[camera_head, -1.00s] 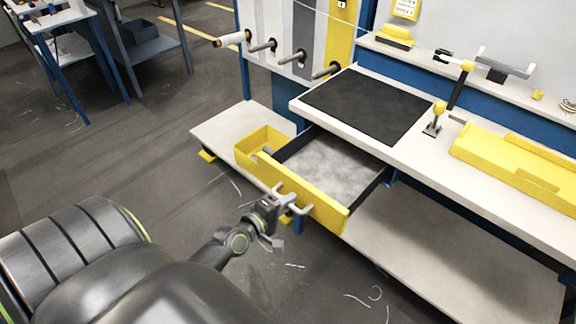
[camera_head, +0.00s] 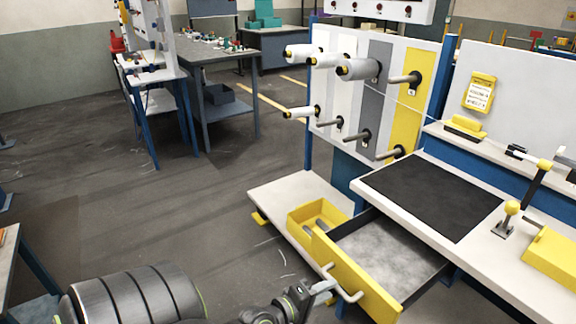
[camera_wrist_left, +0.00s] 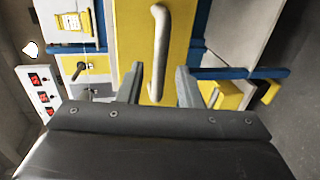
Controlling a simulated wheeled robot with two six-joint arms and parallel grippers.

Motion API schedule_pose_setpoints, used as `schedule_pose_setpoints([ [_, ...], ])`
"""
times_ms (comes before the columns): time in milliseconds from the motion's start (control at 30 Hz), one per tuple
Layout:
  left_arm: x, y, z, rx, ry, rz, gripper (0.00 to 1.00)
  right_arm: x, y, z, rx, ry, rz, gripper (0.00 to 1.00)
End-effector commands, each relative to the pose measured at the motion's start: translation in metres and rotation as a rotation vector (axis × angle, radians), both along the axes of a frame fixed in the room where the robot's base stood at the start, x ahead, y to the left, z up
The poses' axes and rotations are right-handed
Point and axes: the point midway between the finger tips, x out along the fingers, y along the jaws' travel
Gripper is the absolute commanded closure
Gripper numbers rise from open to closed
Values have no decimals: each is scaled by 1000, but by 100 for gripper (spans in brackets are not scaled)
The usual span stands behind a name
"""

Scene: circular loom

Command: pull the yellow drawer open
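The yellow drawer (camera_head: 345,264) stands pulled out from under the workbench, its grey interior (camera_head: 385,250) showing and looking empty. Its pale bar handle (camera_head: 352,297) is on the yellow front. My left gripper (camera_head: 326,287) is at this handle, low in the head view. In the left wrist view, the handle (camera_wrist_left: 159,50) runs between the two fingers (camera_wrist_left: 158,88), with a visible gap on each side, so the gripper looks open around it. The yellow front (camera_wrist_left: 182,30) fills the middle of that view. My right gripper is not in view.
A yellow bin (camera_head: 303,219) sits on the low white shelf (camera_head: 275,200) beside the drawer. The bench top with its black mat (camera_head: 430,195) is above. A peg panel with spools (camera_head: 358,69) rises behind. Open floor (camera_head: 180,215) lies to the left.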

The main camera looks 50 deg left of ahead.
Motion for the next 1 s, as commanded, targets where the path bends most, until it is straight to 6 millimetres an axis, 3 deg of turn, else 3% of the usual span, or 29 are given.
schedule_pose_setpoints([
  [300, -64, 5, 10, 3, 4, -2, 68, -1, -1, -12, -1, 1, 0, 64],
  [600, -111, 9, 20, 2, 4, -1, 68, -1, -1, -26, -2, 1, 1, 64],
  [1000, -130, 10, 28, 0, 1, -1, 68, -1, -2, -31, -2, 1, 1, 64],
])
